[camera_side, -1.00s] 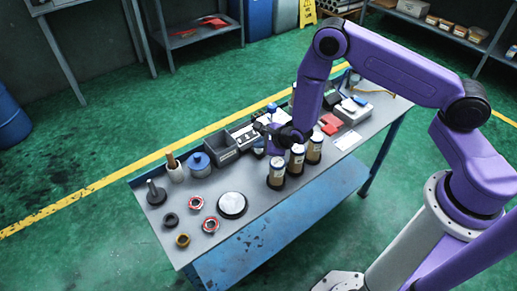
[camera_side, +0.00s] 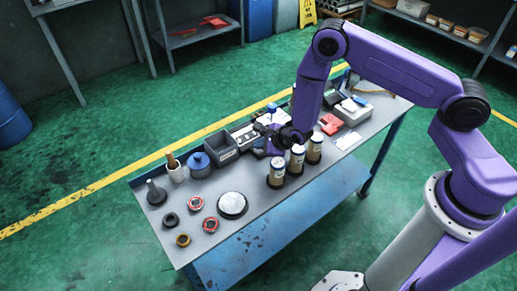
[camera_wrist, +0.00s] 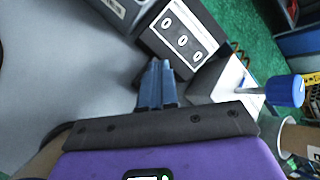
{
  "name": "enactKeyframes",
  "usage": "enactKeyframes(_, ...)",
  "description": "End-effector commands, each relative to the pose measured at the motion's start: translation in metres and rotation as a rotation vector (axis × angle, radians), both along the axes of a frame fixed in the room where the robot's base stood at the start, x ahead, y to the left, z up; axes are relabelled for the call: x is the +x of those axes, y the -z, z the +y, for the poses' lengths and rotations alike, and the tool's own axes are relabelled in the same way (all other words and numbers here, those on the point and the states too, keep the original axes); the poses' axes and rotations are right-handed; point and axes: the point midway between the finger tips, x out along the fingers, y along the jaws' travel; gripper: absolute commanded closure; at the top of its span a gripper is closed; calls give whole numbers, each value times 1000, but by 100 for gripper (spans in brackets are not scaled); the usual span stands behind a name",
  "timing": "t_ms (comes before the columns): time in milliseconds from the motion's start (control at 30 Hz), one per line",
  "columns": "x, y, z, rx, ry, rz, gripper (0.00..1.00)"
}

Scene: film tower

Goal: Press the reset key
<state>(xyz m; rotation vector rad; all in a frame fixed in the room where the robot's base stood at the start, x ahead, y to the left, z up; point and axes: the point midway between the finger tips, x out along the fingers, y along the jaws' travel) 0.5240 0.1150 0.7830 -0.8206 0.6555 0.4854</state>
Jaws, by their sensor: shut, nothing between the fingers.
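A dark key panel (camera_wrist: 180,36) with three pale oval keys shows at the top of the wrist view; no labels are readable, so I cannot tell which is the reset key. In the side view the panel (camera_side: 244,134) lies at the back of the bench, partly hidden by my arm. My gripper (camera_wrist: 160,68) is shut and empty, its bluish fingertips near the panel's lower edge in the wrist view. I cannot tell whether they touch it. In the side view my gripper is mostly hidden by my wrist.
A grey bin (camera_side: 221,147) stands left of the panel. A white block and a blue knob (camera_wrist: 285,91) are right of my fingers. Several labelled cans (camera_side: 277,173) stand in front of my wrist. A round pale disc (camera_side: 232,205) and rings lie at front left. A red item (camera_side: 330,123) lies right.

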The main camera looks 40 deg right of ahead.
Motion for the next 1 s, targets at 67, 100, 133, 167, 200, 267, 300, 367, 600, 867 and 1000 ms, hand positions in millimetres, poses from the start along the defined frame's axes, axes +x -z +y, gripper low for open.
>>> enactKeyframes(67,0,-4,0,0,0,0,100)
enactKeyframes(100,0,-6,0,0,-1,1,100)
enactKeyframes(133,0,-7,0,0,0,1,100)
enactKeyframes(167,0,-9,0,0,0,1,100)
enactKeyframes(200,0,-11,0,0,-1,1,100)
enactKeyframes(267,0,-13,0,0,0,0,100)
enactKeyframes(300,0,-14,0,0,-1,1,100)
enactKeyframes(367,0,-14,0,0,0,1,100)
enactKeyframes(600,0,-14,0,0,0,0,100)
enactKeyframes(867,0,-34,1,1,-1,-2,100)
enactKeyframes(1000,0,-46,1,1,-1,-1,100)
